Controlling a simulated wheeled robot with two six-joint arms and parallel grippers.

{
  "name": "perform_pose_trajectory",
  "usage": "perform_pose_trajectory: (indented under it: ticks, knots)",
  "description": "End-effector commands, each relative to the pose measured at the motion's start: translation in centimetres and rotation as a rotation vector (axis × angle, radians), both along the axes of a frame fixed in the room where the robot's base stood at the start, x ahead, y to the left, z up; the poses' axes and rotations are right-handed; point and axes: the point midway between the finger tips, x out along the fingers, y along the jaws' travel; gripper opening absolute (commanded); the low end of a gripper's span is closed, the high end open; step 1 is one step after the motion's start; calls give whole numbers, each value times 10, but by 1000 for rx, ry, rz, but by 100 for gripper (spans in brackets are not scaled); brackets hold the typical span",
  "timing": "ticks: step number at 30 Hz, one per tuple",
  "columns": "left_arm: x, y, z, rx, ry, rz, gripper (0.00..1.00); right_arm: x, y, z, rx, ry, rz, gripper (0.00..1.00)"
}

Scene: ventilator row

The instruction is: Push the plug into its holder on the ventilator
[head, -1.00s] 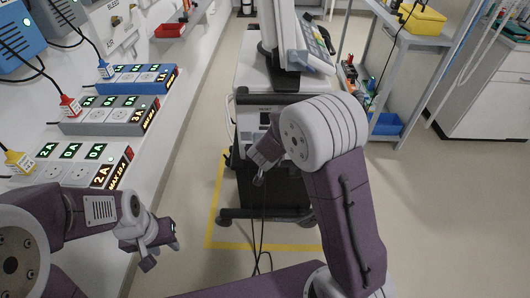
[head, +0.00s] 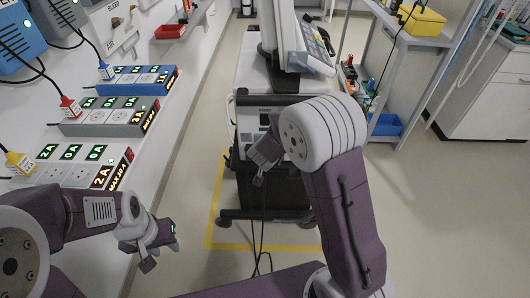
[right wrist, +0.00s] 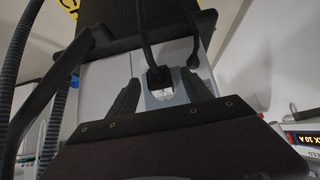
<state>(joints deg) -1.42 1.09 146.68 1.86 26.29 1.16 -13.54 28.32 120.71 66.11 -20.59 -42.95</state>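The ventilator (head: 285,75) stands on a wheeled cart in the middle of the head view. My right gripper (head: 260,165) is at the cart's near face, and my arm hides part of that face. In the right wrist view, a black plug (right wrist: 159,79) on a cable shows between the two spread fingers of my right gripper (right wrist: 161,92), with gaps on both sides. A grey part with small white marks (right wrist: 164,97) lies right at the plug; I cannot tell whether it is the holder or how deep the plug sits. My left gripper (head: 160,256) is open and empty at lower left.
A second black cable end (right wrist: 192,60) hangs beside the plug. Socket units (head: 112,116) line the wall shelf on the left. A grey shelf trolley (head: 400,70) with a yellow box (head: 424,20) stands on the right. The floor at right is clear.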

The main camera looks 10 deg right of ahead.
Motion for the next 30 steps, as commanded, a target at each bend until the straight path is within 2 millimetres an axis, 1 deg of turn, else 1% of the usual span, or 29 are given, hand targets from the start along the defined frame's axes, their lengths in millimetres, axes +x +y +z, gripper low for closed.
perform_pose_trajectory:
  ticks: [8,11,15,18,21,25,30]
  knots:
    - [0,0,1,0,0,0,36,-2,0,1,1,3,0,57]
    - [0,0,11,0,0,0,36,-9,3,13,1,3,1,57]
    - [0,0,31,0,0,0,36,-30,8,40,0,1,3,57]
    - [0,0,42,0,0,0,36,-44,12,54,0,2,4,57]
    - [0,0,48,0,0,0,36,-54,15,63,0,1,1,57]
    - [0,0,50,0,0,0,36,-60,16,67,1,2,1,57]
    - [0,0,49,0,0,0,36,-61,16,65,1,2,0,57]
